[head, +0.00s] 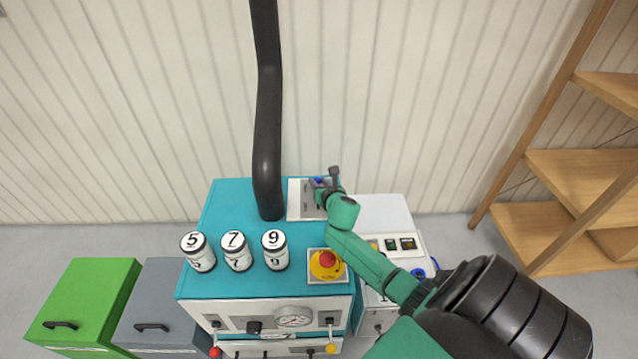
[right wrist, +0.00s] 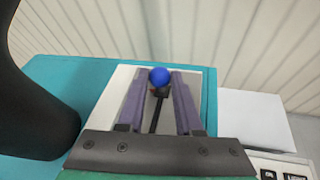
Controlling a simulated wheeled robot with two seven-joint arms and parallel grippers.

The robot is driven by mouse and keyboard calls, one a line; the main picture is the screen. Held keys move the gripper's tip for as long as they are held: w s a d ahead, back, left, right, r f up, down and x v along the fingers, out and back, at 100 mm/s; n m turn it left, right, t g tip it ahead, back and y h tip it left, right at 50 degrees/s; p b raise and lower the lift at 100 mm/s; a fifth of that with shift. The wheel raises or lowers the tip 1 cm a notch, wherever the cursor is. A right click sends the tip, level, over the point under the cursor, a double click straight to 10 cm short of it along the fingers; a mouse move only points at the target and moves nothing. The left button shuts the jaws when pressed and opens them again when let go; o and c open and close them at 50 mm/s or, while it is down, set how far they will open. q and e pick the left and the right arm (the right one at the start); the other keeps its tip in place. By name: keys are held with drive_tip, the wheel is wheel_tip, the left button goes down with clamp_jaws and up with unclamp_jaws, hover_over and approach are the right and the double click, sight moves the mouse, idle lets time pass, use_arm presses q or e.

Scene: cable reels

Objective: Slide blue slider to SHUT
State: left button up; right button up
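The blue slider knob (right wrist: 159,77) is a round blue ball with a dark stem, over a dark slot in a pale plate (right wrist: 112,98). In the head view the plate (head: 297,205) lies at the back of the teal cabinet top. My right gripper (head: 322,184) is over the plate and mostly covers the knob. In the right wrist view its two purple-grey fingers (right wrist: 161,82) stand on either side of the knob, near their tips. I cannot tell whether they press on it. No SHUT label is readable. My left gripper is not in view.
A thick black pipe (head: 267,130) rises close left of the plate. Numbered white jars, including jar 9 (head: 275,250), and a red button on a yellow base (head: 326,265) stand nearer. A white cabinet (head: 383,212) adjoins on the right. Wooden shelves (head: 580,180) stand farther right.

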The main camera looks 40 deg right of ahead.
clamp_jaws()
idle(1.1)
